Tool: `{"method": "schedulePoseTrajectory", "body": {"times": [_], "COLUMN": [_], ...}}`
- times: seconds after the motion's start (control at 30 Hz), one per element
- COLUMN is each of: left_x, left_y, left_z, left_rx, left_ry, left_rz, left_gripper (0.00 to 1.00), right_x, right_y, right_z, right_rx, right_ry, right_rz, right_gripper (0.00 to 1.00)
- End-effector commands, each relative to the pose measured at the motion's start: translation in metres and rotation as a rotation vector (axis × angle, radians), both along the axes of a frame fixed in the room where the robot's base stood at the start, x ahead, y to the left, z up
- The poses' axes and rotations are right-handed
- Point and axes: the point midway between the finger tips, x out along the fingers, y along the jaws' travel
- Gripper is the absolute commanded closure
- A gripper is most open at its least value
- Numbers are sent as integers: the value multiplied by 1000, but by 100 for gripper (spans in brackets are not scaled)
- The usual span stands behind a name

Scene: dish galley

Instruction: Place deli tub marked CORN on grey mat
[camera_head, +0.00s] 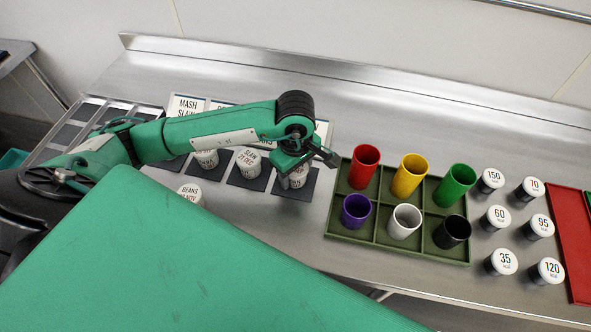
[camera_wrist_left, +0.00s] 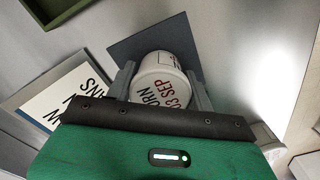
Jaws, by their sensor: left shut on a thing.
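The white deli tub marked CORN (camera_wrist_left: 160,82) with a 03 SEP line is between the two fingers of my left gripper (camera_wrist_left: 160,92) in the left wrist view. In the head view the tub (camera_head: 297,180) shows below my left gripper (camera_head: 303,166), which is shut on it. A dark grey mat (camera_head: 308,191) lies under and around the tub, the rightmost of several; its corner also shows in the left wrist view (camera_wrist_left: 125,48). I cannot tell whether the tub's base touches the mat. My right gripper is not in view.
Other tubs stand on mats to the left, including one marked SLAW (camera_head: 248,163). A BEANS tub (camera_head: 189,194) stands nearer the front. Label cards (camera_head: 187,105) stand behind. A green divided tray (camera_head: 380,238) of coloured cups is close on the right, with numbered lidded jars (camera_head: 503,262) beyond.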

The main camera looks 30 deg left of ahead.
Motion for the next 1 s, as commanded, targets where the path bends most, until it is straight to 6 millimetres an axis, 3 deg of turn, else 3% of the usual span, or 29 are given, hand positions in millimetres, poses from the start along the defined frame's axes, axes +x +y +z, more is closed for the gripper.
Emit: {"method": "schedulePoseTrajectory", "body": {"times": [0.07, 0.1, 0.2, 0.67, 1.0], "left_x": [0, 0, 0, 1, 1], "left_y": [0, 0, 0, 0, 0], "left_z": [-4, -3, -2, 6, 70], "left_rx": [1, 1, 1, 0, 0], "left_ry": [0, 0, 1, -3, -5], "left_rz": [0, 0, 0, 0, -1], "left_gripper": [71, 45, 25, 25, 25], "right_x": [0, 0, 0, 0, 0], "right_y": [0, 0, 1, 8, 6], "right_z": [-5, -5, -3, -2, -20], "right_rx": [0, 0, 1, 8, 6], "right_ry": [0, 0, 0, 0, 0], "right_rz": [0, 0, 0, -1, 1], "right_gripper": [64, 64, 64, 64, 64]}}
